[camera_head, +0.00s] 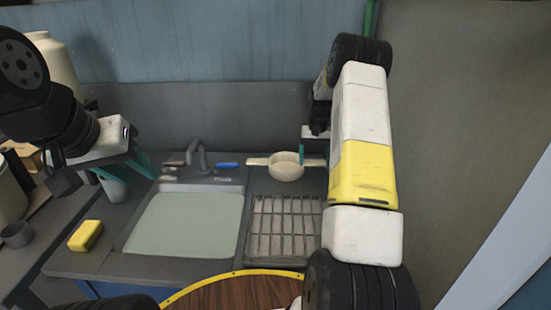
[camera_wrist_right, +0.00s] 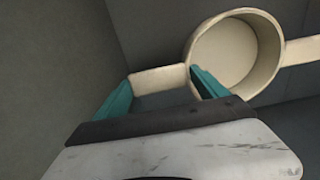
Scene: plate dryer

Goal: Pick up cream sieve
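The cream sieve (camera_head: 286,167) is a round cream bowl with a flat handle on each side, at the back of the counter between the sink and the rack. It shows large in the right wrist view (camera_wrist_right: 238,55). My right gripper (camera_head: 311,155) is at its right-hand handle. In the right wrist view, my right gripper's teal fingers (camera_wrist_right: 162,92) stand wide apart, with one handle showing between them; I cannot tell whether they touch it. My left gripper (camera_head: 128,168) is far to the left, above a grey cup, with its teal fingers apart and empty.
A sink (camera_head: 185,222) with a faucet (camera_head: 199,155) lies left of a slotted drying rack (camera_head: 284,228). A blue item (camera_head: 228,165) lies behind the sink. A yellow sponge (camera_head: 86,235) and a grey cup (camera_head: 114,189) are at left. A wall stands close behind the sieve.

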